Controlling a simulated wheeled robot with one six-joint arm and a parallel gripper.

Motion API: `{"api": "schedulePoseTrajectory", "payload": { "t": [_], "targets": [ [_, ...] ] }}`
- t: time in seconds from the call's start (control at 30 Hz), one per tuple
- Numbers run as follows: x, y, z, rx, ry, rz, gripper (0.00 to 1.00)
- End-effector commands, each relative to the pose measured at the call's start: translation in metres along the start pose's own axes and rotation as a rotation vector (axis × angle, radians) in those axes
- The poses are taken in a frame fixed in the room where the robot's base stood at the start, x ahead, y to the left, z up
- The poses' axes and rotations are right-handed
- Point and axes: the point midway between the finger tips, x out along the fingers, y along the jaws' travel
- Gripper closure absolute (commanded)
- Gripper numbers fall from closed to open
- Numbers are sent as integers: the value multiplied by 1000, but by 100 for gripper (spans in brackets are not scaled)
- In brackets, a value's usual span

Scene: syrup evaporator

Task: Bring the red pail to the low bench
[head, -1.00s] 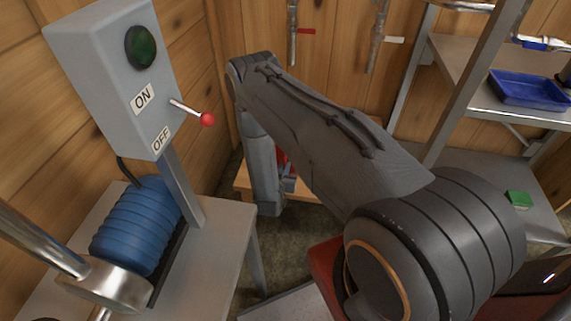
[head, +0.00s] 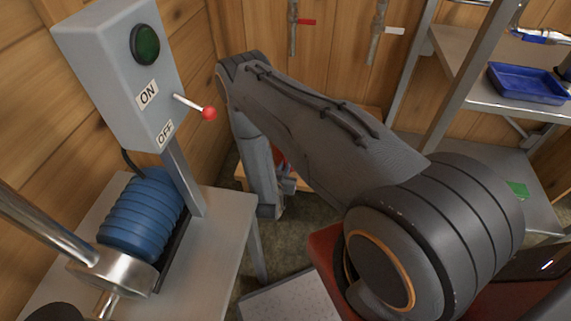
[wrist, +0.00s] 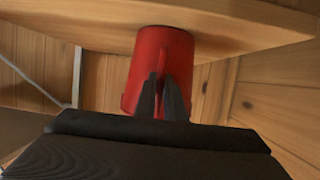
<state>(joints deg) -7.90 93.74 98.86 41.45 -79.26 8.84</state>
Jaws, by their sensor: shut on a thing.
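The red pail (wrist: 150,62) is in the middle of the wrist view, with the two dark fingers of my gripper (wrist: 161,98) shut on it. In the head view only a small red part of it (head: 279,160) shows behind my arm. The wooden low bench (head: 241,174) is partly hidden behind my arm in the head view. A wooden board (wrist: 60,28) crosses the top of the wrist view, and one end of the pail meets it in the picture. I cannot tell whether the pail bears on it.
A grey switch box (head: 110,70) with a red-tipped lever (head: 208,113) stands at the left, above a blue ribbed motor (head: 140,218) on a metal table (head: 215,240). Metal shelving with a blue tray (head: 528,84) stands at the right. Two pipes with valve handles hang on the back wall.

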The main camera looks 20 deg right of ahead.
Motion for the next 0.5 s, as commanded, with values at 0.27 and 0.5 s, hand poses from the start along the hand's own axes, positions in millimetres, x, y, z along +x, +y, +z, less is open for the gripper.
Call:
{"api": "schedulePoseTrajectory", "payload": {
  "t": [0.27, 0.5],
  "targets": [
    [-2, 1, 2, -1, -3, 1, 100],
    [-2, 5, 2, -1, -3, 3, 100]
  ]
}}
